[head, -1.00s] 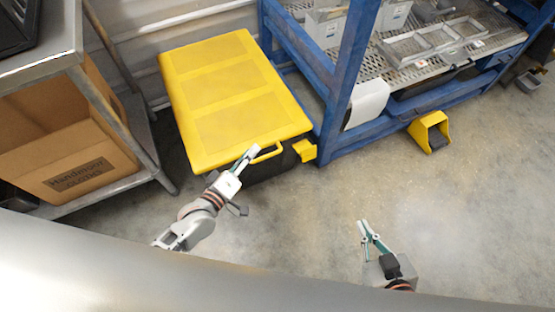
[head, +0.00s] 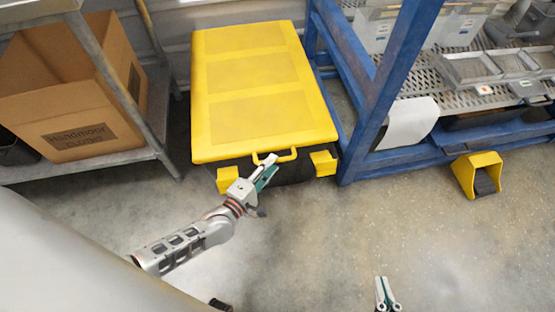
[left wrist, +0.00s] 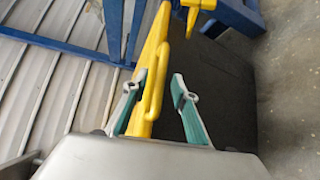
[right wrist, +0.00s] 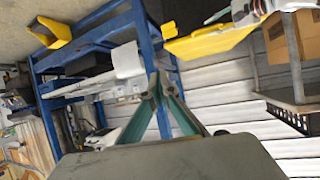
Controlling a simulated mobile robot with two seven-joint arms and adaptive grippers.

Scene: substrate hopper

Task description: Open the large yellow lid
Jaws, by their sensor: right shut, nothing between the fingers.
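The large yellow lid (head: 262,85) lies shut and flat on a dark hopper box (head: 295,170). Its yellow loop handle (head: 290,154) sticks out from the front edge. My left gripper (head: 268,168) is at the handle's left part. In the left wrist view its fingers (left wrist: 158,88) are spread, with the yellow handle (left wrist: 153,95) and lid edge seen between them; I cannot tell if they touch. My right gripper (head: 387,290) is shut and empty, low over the floor and away from the lid. It also shows in the right wrist view (right wrist: 157,85).
A blue frame (head: 350,155) with a mesh shelf stands right of the hopper. A grey metal shelf (head: 150,165) with a cardboard box (head: 80,140) stands to the left. A yellow foot pedal (head: 470,168) is on the floor at right. The floor in front is clear.

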